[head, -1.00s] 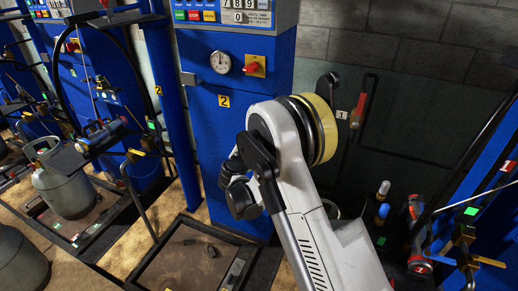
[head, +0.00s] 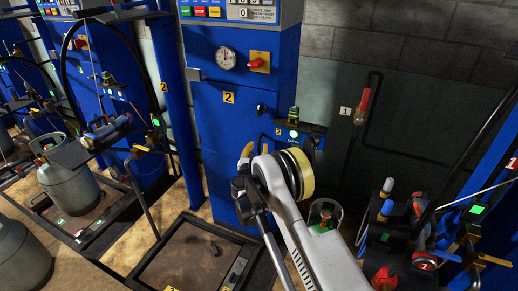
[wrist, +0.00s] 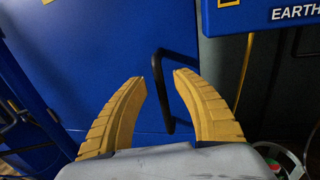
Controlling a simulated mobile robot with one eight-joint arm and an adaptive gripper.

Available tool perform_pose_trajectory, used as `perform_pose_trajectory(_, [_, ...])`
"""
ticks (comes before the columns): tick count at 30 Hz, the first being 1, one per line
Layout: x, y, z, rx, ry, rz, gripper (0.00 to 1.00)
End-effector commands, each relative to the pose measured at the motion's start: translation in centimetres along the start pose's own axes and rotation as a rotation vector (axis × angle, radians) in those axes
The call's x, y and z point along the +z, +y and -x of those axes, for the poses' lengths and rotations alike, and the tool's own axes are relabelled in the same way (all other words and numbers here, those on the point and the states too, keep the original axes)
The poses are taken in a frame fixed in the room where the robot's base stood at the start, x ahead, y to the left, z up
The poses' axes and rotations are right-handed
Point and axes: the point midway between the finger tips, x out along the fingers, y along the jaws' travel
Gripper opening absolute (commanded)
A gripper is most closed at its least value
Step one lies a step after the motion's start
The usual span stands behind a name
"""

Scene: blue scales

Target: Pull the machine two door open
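Machine two is a tall blue cabinet (head: 228,125) with a yellow "2" label, in the middle of the head view. Its flat blue door panel (wrist: 95,50) fills the left of the wrist view and looks closed. A black bar handle (wrist: 158,100) stands out near the panel's right edge. My gripper (wrist: 163,76) is open, with its two yellow fingers apart and the handle's upright bar showing between their tips. I cannot tell whether a finger touches it. In the head view my gripper (head: 249,154) is at the cabinet's lower right, partly hidden by my wrist.
A blue box marked "EARTH" (wrist: 265,16) is close at the upper right of the wrist view. A scale platform (head: 185,250) lies on the floor before the cabinet. Hoses and valves crowd the far right.

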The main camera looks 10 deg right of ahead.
Motion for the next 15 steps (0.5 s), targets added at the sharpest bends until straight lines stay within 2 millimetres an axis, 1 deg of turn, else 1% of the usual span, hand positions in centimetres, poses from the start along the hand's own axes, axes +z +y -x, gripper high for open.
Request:
perform_pose_trajectory(1, [-0.2, 0.0, -0.6, 0.0, 0.0, 0.0, 0.34])
perform_pose_trajectory(4, [-0.1, 0.0, -1.4, 0.001, 0.0, -0.001, 0.34])
perform_pose_trajectory(13, [0.1, 0.0, -1.7, 0.001, 0.0, -0.001, 0.34])
perform_pose_trajectory(14, [0.1, 0.0, -1.7, 0.001, 0.0, -0.001, 0.33])
perform_pose_trajectory(15, [0.1, 0.0, -1.7, 0.001, 0.0, -0.001, 0.21])
